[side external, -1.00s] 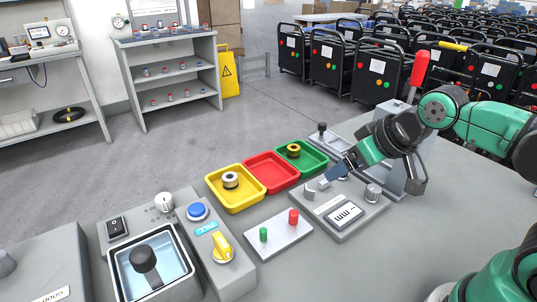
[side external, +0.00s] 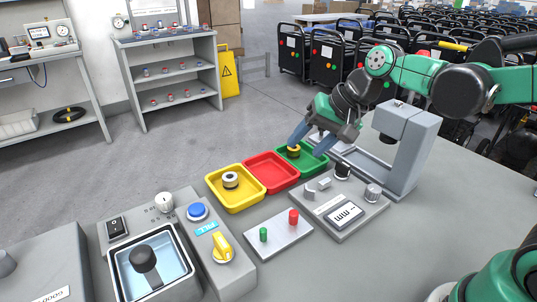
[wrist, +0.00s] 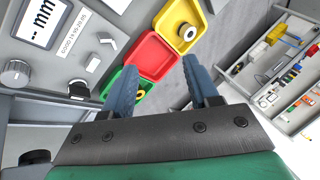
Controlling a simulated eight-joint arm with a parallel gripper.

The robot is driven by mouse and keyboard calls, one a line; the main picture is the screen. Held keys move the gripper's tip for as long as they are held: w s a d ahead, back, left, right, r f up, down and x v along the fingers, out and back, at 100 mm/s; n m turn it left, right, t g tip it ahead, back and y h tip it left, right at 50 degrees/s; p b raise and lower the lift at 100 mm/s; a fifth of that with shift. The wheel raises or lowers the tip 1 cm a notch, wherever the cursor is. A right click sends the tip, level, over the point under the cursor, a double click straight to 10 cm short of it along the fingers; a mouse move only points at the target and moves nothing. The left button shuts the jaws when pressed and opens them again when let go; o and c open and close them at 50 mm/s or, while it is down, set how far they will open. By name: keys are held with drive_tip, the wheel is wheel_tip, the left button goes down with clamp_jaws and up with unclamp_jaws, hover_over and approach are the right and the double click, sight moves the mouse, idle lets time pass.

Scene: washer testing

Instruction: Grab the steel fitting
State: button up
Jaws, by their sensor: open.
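A silvery fitting with a dark centre (side external: 230,180) sits in the yellow tray (side external: 247,206); it shows in the wrist view (wrist: 187,34) too. A brass-coloured fitting (side external: 294,152) with a dark top sits in the green tray (side external: 315,166). In the wrist view it is partly hidden by my left finger. In the wrist view the open gripper (wrist: 159,66) holds nothing.
The red tray (side external: 270,172) between them is empty. A measuring panel with display (side external: 346,215) carries a black-topped cylinder (side external: 342,171) and a grey knob (side external: 373,193). A grey press stand (side external: 415,150) rises right of my gripper. A plate with red and green pegs (side external: 278,238) lies in front.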

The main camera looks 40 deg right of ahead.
drive_tip(key=w+a+f+m+g+y, duration=0.1)
drive_tip(key=w+a+f+m+y, duration=0.2)
drive_tip(key=w+m, duration=0.5)
drive_tip(key=m+y, duration=0.6)
approach(235, 175)
drive_tip(key=shift+g, duration=0.3)
drive_tip(key=a, duration=0.1)
drive_tip(key=w+a, duration=0.1)
drive_tip(key=a+f, duration=0.1)
drive_tip(key=shift+w+a, duration=0.25)
drive_tip(key=shift+w, duration=0.15)
drive_tip(key=shift+f+m+y, duration=0.3)
drive_tip(key=shift+f+y, duration=0.1)
drive_tip(key=shift+f, duration=0.2)
drive_tip(key=shift+x, duration=2.9)
drive_tip(key=shift+s, duration=0.1)
clamp_jaws()
